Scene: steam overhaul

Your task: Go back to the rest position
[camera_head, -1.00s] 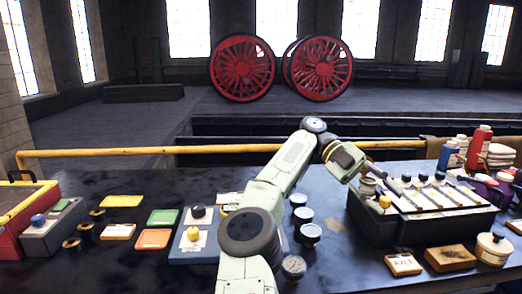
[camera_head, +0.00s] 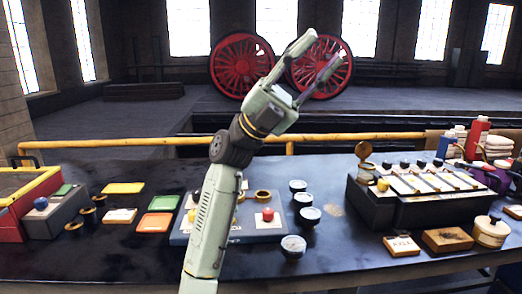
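My gripper (camera_head: 325,46) is raised high above the bench at the middle of the head view, in front of the two red wheels. Its two pale fingers are spread apart, and nothing shows between them. My arm rises from the bottom edge and hides part of the blue-grey board (camera_head: 262,236), which bears a red knob (camera_head: 268,214).
A dark box with a white sloped top (camera_head: 432,190) and several black knobs stands at right. Several small cups (camera_head: 308,216) stand left of it. Coloured plates (camera_head: 124,188) lie at left. A yellow rail (camera_head: 110,149) runs behind the bench (camera_head: 340,262).

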